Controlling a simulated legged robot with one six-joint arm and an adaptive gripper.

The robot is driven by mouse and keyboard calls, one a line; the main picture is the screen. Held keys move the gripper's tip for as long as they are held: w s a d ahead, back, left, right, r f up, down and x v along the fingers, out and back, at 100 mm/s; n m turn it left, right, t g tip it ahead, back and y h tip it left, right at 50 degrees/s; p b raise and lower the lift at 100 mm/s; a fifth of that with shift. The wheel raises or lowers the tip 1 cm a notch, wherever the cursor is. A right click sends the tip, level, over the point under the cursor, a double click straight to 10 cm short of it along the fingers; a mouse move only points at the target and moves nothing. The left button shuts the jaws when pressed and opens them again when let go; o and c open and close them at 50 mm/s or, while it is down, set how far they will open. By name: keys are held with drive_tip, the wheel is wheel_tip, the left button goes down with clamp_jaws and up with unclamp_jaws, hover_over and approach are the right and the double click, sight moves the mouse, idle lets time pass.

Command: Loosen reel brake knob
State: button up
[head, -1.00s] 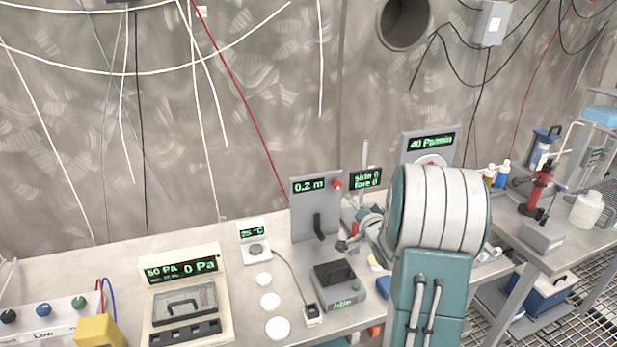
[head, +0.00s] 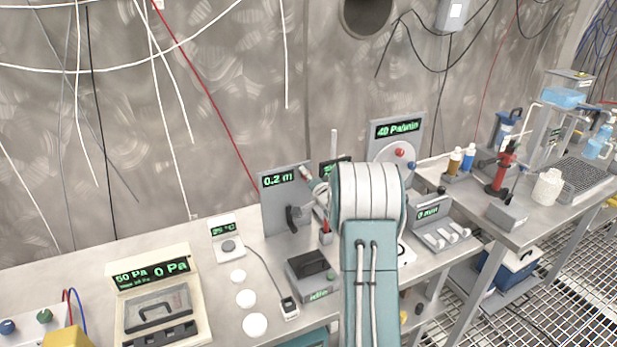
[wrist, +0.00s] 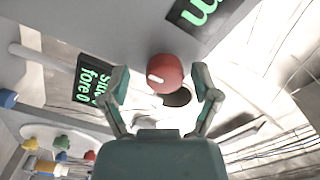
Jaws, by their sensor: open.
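The grey reel panel (head: 275,211) stands upright on the bench with a green "0.2 m" display (head: 279,179) and a dark crank handle (head: 294,218). In the wrist view the red round knob (wrist: 165,73) with a white mark sits on the panel face. My gripper (wrist: 161,90) is open, with one finger on each side of the knob. I cannot tell whether either finger touches it. In the head view my gripper (head: 312,181) is at the panel's upper right edge, largely hidden behind my arm, and the knob is not clearly seen.
A side/fore display (wrist: 95,80) stands beside the panel. Right of my arm is the "40 Pa/min" dial panel (head: 396,142). In front are a grey "idle" box (head: 313,276) and a cream gauge case (head: 158,295). White discs (head: 247,299) lie on the bench.

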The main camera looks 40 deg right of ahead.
drive_tip(key=shift+w+a, duration=0.1)
drive_tip(key=shift+a, duration=0.15)
clamp_jaws()
